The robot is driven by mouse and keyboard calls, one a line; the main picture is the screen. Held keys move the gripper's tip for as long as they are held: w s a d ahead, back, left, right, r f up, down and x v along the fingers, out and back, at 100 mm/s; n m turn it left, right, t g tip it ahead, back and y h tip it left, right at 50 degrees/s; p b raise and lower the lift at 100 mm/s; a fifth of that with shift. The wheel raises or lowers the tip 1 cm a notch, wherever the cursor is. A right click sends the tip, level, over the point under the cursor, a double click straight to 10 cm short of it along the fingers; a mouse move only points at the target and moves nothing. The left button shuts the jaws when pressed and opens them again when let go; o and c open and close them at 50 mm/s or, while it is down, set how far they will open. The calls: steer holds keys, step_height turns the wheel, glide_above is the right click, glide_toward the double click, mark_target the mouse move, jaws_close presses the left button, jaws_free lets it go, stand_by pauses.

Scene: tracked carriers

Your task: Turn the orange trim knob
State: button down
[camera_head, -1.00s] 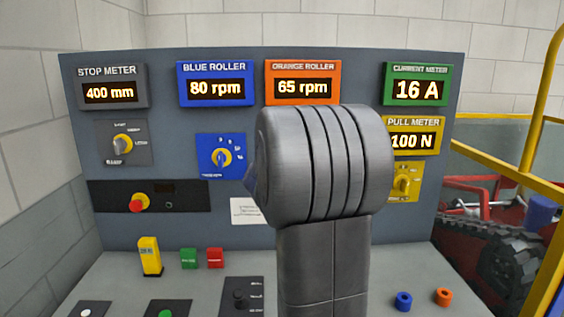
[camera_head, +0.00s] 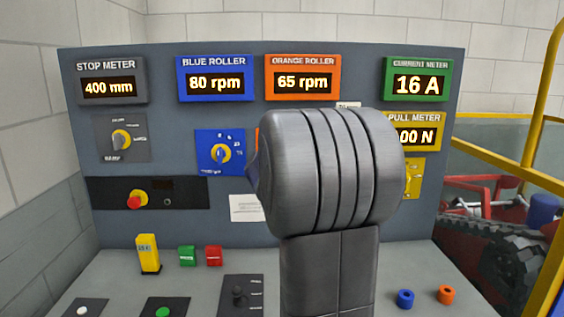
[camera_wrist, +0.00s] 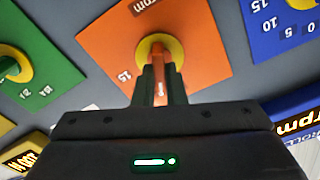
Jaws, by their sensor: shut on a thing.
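In the wrist view an orange plate (camera_wrist: 112,42) fills the middle, seen upside down. The orange trim knob (camera_wrist: 155,47) on its yellow ring sits at the plate's centre. My gripper (camera_wrist: 161,80) has its two dark fingers closed around the knob's grip, which shows as an orange strip between them. In the head view my arm hides the knob and my gripper; only a thin edge of the orange plate (camera_head: 258,143) shows. The orange roller display (camera_head: 302,83) above reads 65 rpm.
A blue dial plate (camera_head: 220,153) is just left of my arm. The blue roller display (camera_head: 215,82) reads 80 rpm. A yellow dial plate (camera_head: 414,177) is to the right, partly covered. A red stop button (camera_head: 135,202) sits lower left. A yellow railing (camera_head: 546,110) stands at far right.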

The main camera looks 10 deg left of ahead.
steer(key=m+b, duration=0.2)
steer(key=m, duration=0.4)
steer(key=m+b, duration=0.1)
steer(key=m, duration=0.5)
steer(key=shift+d+f+m+b, duration=0.15)
steer(key=shift+f+m+b, duration=0.05)
steer(key=shift+m+b, duration=0.2)
stand_by(0.3)
steer(key=c, duration=1.5)
jaws_free()
steer(key=p+v, duration=0.1)
steer(key=v, duration=1.2)
steer(key=shift+s+d, duration=0.1)
steer(key=shift+s, duration=0.25)
